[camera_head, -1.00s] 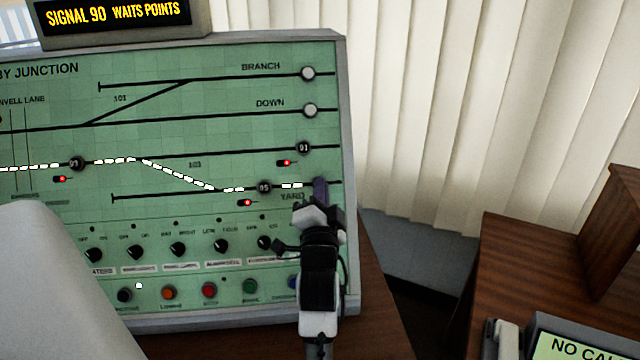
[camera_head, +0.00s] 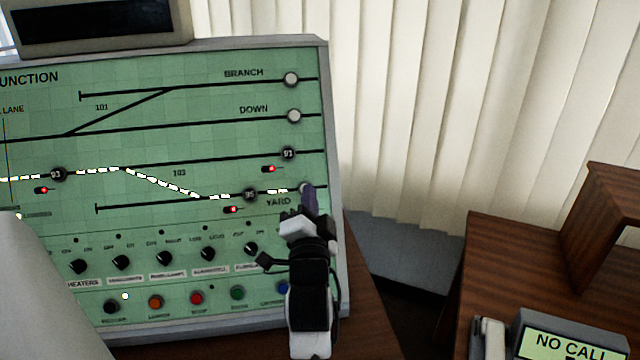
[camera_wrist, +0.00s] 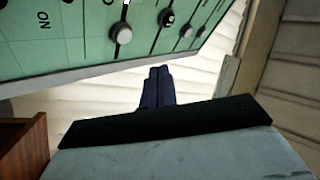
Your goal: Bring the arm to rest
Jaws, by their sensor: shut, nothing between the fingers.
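My gripper (camera_head: 308,200) is in front of the right edge of the green signal panel (camera_head: 150,215) in the head view, overlapping the end of the YARD line. Its fingers are together with nothing between them. In the wrist view my gripper's dark fingers (camera_wrist: 158,85) point toward pale blinds, with the green panel (camera_wrist: 50,45) above and to the left. The grey button at the YARD line's end is partly hidden behind the fingers in the head view. I cannot tell whether the fingertips touch the panel.
The display box (camera_head: 100,22) on top of the panel is dark. A row of black knobs (camera_head: 165,258) and coloured buttons (camera_head: 196,298) lines the panel's lower part. A wooden desk (camera_head: 490,265) with a "NO CALL" screen (camera_head: 575,343) stands at right. Blinds (camera_head: 430,110) hang behind.

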